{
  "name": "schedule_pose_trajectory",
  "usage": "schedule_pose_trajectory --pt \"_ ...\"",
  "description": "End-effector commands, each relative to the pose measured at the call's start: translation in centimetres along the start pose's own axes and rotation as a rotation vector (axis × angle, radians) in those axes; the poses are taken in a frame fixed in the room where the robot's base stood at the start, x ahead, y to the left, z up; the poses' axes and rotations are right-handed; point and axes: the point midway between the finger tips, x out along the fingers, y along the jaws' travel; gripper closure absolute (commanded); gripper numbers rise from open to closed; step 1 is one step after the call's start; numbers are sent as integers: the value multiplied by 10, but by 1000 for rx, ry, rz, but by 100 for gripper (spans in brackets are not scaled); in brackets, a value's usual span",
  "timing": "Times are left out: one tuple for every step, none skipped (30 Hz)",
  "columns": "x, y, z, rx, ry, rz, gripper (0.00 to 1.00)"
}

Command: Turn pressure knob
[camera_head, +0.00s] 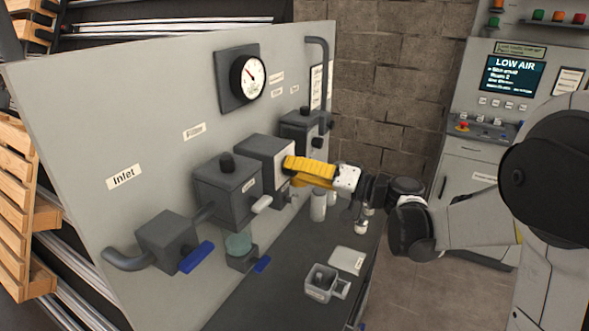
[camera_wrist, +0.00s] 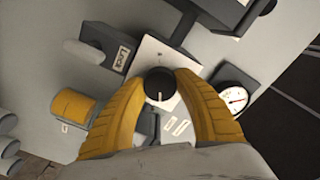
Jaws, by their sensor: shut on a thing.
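The pressure knob (camera_wrist: 160,84) is a round dark knob with a pale pointer line, seen in the wrist view on the light face of a box (camera_wrist: 158,51). In the head view the knob is hidden behind my gripper (camera_head: 290,171), which reaches the front of the grey box (camera_head: 262,157) on the panel. My gripper's yellow fingers (camera_wrist: 158,92) are shut on the knob, one on each side of it. The pressure gauge (camera_head: 249,77) has a white dial and a red needle on the panel above the box; it also shows in the wrist view (camera_wrist: 234,98).
The inlet block (camera_head: 166,243) with a blue lever (camera_head: 197,256) and the filter box (camera_head: 227,188) project from the panel at left. A grey cup (camera_head: 320,283) and a pale card (camera_head: 346,260) lie on the bench below. A console screen (camera_head: 513,77) reads "LOW AIR".

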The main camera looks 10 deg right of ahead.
Motion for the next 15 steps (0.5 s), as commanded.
schedule_pose_trajectory --pt "0 0 1 43 -2 0 94" --pt "0 0 1 71 -2 1 94" --pt "0 0 1 109 -2 1 94" --pt "0 0 1 138 -2 1 94" --pt "0 0 1 166 -2 1 94" --pt "0 0 1 204 -2 1 94" --pt "0 0 1 233 -2 1 94" --pt "0 0 1 261 -2 1 94" --pt "0 0 1 299 -2 1 94" --pt "0 0 1 328 -2 1 94" --pt "0 0 1 356 -2 1 94" --pt "0 0 1 394 -2 1 94" --pt "0 0 1 423 -2 1 94" --pt "0 0 1 451 -2 1 94" --pt "0 0 1 489 -2 1 94"
